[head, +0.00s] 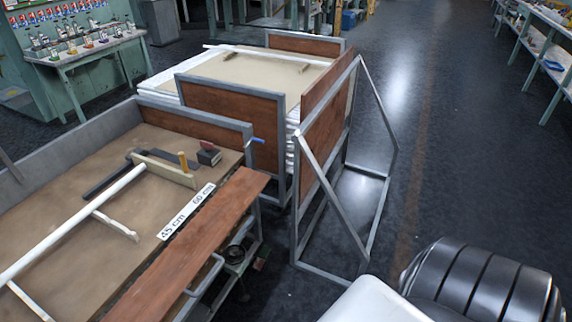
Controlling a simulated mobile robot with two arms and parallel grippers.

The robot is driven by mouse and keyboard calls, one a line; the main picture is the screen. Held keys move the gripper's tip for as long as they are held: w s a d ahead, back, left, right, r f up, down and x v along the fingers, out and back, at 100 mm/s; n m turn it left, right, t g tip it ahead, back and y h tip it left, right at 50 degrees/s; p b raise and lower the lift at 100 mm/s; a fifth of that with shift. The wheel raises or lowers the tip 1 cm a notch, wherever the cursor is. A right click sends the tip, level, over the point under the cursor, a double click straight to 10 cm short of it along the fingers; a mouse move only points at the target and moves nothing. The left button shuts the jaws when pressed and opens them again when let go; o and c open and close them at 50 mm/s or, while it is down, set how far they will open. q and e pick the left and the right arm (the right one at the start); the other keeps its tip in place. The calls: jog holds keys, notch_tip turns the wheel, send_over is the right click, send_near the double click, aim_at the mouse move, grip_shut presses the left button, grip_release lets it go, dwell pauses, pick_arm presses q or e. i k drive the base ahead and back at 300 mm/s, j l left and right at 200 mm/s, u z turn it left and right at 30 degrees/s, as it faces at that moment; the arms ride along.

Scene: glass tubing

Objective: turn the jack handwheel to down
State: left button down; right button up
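A dark round part that looks like the jack handwheel (235,255) sits low beside the front right edge of the workbench, below the reddish wooden board (205,235). It is small and dark, so its setting cannot be read. Grey metal bars and part of the bench frame (206,275) are close to it. Neither of my grippers is in view. Parts of my own body show at the bottom right, apart from the wheel.
On the workbench (60,150) lie a white glass tube (75,222), a label strip reading 45 cm and 60 cm (186,211) and some tools. A grey metal frame with a wooden panel (325,140) stands right of the bench. The floor (450,150) farther right is clear.

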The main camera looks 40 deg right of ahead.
aim_at(234, 255)
jog(key=l+z, duration=0.1)
jog(key=z, duration=0.7)
jog(key=i+l+u, duration=0.1)
jog(key=l+u, duration=0.6)
jog(key=u, duration=0.15)
